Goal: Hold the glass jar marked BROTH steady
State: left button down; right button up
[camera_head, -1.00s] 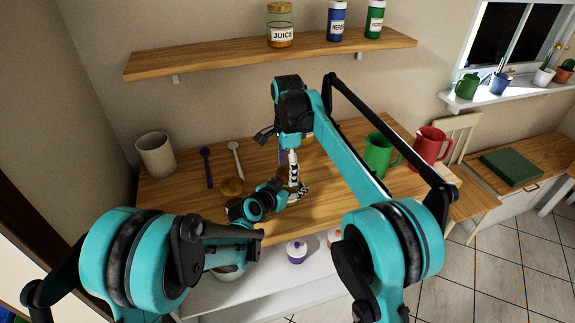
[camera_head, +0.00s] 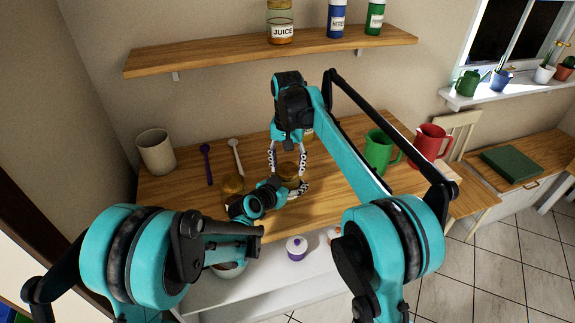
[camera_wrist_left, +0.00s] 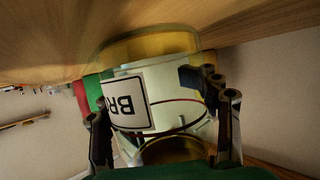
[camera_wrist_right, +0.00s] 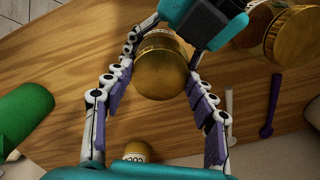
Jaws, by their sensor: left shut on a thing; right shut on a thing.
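The glass jar marked BROTH (camera_wrist_left: 128,102) is between the fingers of my left gripper (camera_wrist_left: 158,105) in the left wrist view, with part of its label showing. My left gripper is shut on the jar's side, low over the wooden counter. The jar's gold lid (camera_wrist_right: 162,72) faces up in the right wrist view. My right gripper (camera_wrist_right: 158,88) comes from above and is shut on the lid, one finger on each side. In the head view the lid (camera_head: 289,170) shows between the right fingers. I cannot tell whether the lid is loose.
Another gold-lidded jar (camera_wrist_right: 292,36) stands close by, and a jar marked COCOA (camera_wrist_right: 136,152) is behind. A purple spoon (camera_head: 207,165), a white spoon (camera_head: 236,155), a cream crock (camera_head: 156,153), a green mug (camera_head: 379,152) and a red mug (camera_head: 430,146) are on the counter.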

jog(key=n, duration=0.4)
jog(key=shift+n, duration=0.4)
jog(key=n, duration=0.3)
jog(key=shift+n, duration=0.3)
jog(key=o, duration=1.3)
jog(key=shift+c, duration=0.2)
jog(key=shift+r, duration=0.1)
